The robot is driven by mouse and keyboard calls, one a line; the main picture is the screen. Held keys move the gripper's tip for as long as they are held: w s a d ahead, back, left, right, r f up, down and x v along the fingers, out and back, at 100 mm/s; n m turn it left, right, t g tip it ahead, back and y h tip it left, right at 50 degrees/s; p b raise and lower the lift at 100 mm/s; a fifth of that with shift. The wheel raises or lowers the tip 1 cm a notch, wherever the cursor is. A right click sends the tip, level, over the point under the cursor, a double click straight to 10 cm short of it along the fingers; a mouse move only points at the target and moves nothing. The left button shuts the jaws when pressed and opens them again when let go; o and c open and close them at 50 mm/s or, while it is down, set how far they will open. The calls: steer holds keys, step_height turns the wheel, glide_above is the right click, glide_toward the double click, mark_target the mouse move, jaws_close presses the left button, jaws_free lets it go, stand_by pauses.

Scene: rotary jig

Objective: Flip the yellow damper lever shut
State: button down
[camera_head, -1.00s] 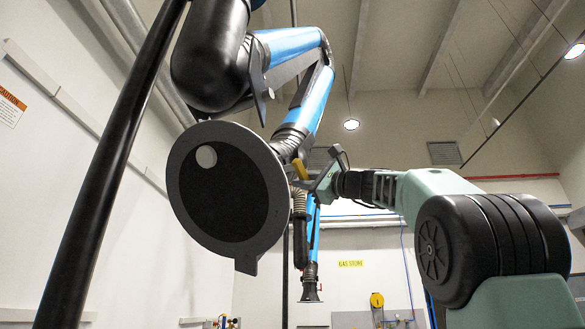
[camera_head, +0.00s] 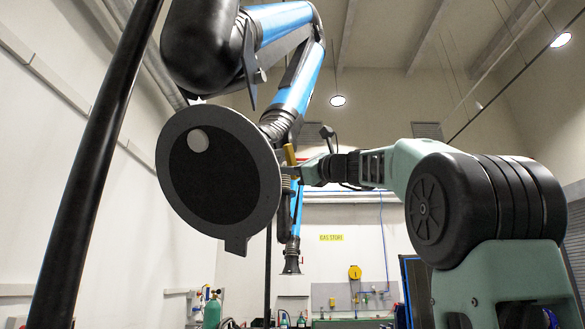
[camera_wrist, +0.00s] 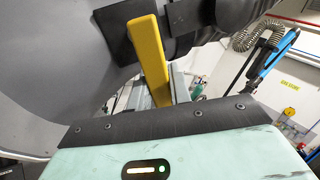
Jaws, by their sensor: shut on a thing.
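The yellow damper lever (camera_head: 290,155) is at the right edge of the round dark hood (camera_head: 215,172), partly hidden by the hood in the head view. In the wrist view the yellow lever (camera_wrist: 149,58) stands nearly upright, leaning a little, against a dark plate on the grey hood (camera_wrist: 60,75). Its lower end goes out of sight behind my gripper's dark front edge. My gripper (camera_head: 296,169) reaches in from the right beside the hood and is shut on the lever. Its fingertips are largely hidden in both views.
A blue jointed extraction arm (camera_head: 302,85) carries the hood from above. A black pole (camera_head: 105,150) stands at the left. A second, smaller hood (camera_head: 291,260) hangs farther back. A yellow reel (camera_head: 354,272) is on the back wall. The space below the hood looks open.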

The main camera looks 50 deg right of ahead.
steer(key=shift+f, duration=0.1)
steer(key=c, duration=1.3)
jaws_free()
steer(key=b+v, duration=0.7)
steer(key=v, duration=1)
steer(key=shift+s, duration=0.2)
